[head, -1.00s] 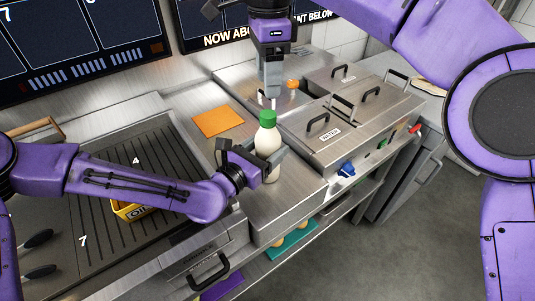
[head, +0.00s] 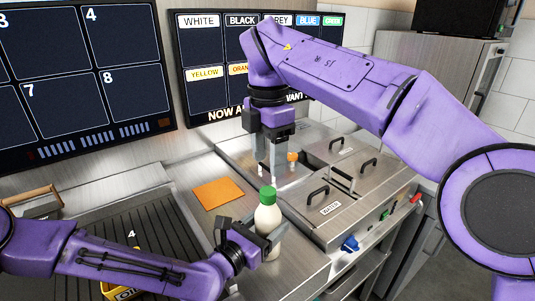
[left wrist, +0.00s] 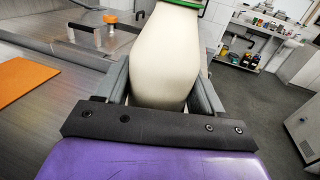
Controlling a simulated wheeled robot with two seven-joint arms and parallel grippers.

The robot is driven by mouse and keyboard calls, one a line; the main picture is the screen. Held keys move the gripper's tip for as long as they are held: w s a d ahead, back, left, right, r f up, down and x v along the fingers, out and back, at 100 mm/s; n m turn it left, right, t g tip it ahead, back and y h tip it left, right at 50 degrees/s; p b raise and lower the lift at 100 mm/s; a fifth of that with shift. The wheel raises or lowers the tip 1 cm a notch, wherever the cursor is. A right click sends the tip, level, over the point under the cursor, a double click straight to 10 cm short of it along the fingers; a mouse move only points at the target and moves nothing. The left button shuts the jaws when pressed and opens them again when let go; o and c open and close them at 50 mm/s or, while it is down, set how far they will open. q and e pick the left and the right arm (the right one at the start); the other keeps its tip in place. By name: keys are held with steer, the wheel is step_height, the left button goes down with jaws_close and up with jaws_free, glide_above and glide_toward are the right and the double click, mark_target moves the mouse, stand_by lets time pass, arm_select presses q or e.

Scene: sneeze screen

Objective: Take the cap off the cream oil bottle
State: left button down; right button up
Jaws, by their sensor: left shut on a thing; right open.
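The cream oil bottle (head: 267,217) stands upright on the steel counter with its green cap (head: 267,194) on top. My left gripper (head: 262,243) is shut on the bottle's body, below the cap. In the left wrist view the cream body (left wrist: 165,60) sits between both fingers, and only the lower edge of the green cap (left wrist: 187,3) shows at the top. My right gripper (head: 272,166) is open and empty, pointing down, above and behind the cap in the head view, apart from it.
An orange square (head: 217,194) lies on the counter left of the bottle. A ribbed grill (head: 150,222) is further left. Steel lidded bins (head: 335,180) with black handles stand to the right, one labelled WATER. Menu screens (head: 215,85) hang behind.

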mark_target(268, 190)
steer(key=m, duration=0.7)
steer(key=shift+m, duration=0.5)
steer(key=shift+f, duration=0.15)
step_height(268, 190, down, 8)
steer(key=shift+r, duration=0.15)
jaws_close()
steer(key=n, duration=1.6)
steer(key=shift+w+n, duration=0.1)
steer(key=shift+n, duration=0.3)
steer(key=n, duration=0.9)
steer(key=shift+r, duration=0.1)
steer(key=n, duration=0.9)
steer(key=shift+n, duration=0.4)
